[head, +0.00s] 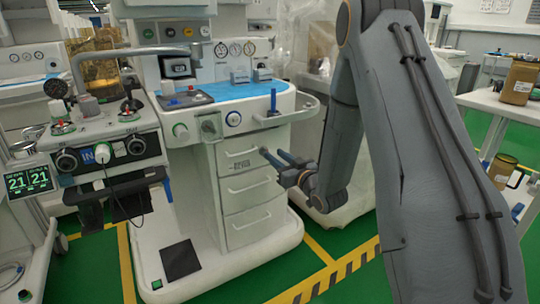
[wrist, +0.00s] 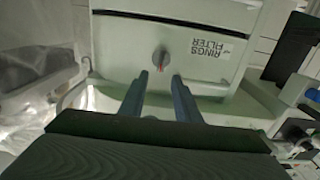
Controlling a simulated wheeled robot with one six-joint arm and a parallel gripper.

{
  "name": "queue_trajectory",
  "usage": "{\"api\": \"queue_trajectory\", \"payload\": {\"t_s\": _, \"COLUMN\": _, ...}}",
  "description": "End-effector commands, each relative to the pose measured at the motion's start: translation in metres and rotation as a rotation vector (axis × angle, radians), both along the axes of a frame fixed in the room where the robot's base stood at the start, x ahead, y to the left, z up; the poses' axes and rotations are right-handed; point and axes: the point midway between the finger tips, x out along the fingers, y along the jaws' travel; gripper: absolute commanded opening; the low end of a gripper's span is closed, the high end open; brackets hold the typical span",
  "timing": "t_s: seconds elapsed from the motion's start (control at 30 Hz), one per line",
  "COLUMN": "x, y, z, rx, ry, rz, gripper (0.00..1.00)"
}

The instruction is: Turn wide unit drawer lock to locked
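The wide unit (head: 150,235) is a white cart with a stack of three drawers (head: 250,190) in its front. In the head view my gripper (head: 272,153) is at the top drawer, and I cannot make out the knob.
A blue-topped work surface (head: 235,90) overhangs the drawers. A monitor module (head: 105,140) with hoses stands at left. A white shelf (head: 510,105) with brown jars is at right. Green floor with yellow-black striping lies in front.

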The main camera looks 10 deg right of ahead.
Motion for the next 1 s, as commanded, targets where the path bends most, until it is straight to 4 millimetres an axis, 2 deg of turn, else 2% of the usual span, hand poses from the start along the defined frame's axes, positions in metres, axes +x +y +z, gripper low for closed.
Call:
{"api": "queue_trajectory", "payload": {"t_s": 0.1, "x": 0.019, "y": 0.006, "z": -0.001, "rx": -0.001, "ry": -0.001, "rz": 0.0, "gripper": 0.3}}
{"api": "queue_trajectory", "payload": {"t_s": 0.3, "x": 0.037, "y": 0.012, "z": -0.001, "rx": -0.001, "ry": 0.002, "rz": 0.0, "gripper": 0.3}}
{"api": "queue_trajectory", "payload": {"t_s": 0.63, "x": 0.042, "y": 0.013, "z": 0.0, "rx": 0.0, "ry": 0.002, "rz": -0.002, "gripper": 0.3}}
{"api": "queue_trajectory", "payload": {"t_s": 0.67, "x": 0.042, "y": 0.013, "z": 0.0, "rx": -0.001, "ry": 0.002, "rz": -0.002, "gripper": 0.28}}
{"api": "queue_trajectory", "payload": {"t_s": 0.83, "x": 0.042, "y": 0.013, "z": 0.0, "rx": -0.001, "ry": 0.002, "rz": -0.002, "gripper": 0.0}}
{"api": "queue_trajectory", "payload": {"t_s": 1.0, "x": 0.042, "y": 0.013, "z": 0.0, "rx": 0.001, "ry": 0.003, "rz": -0.002, "gripper": 0.0}}
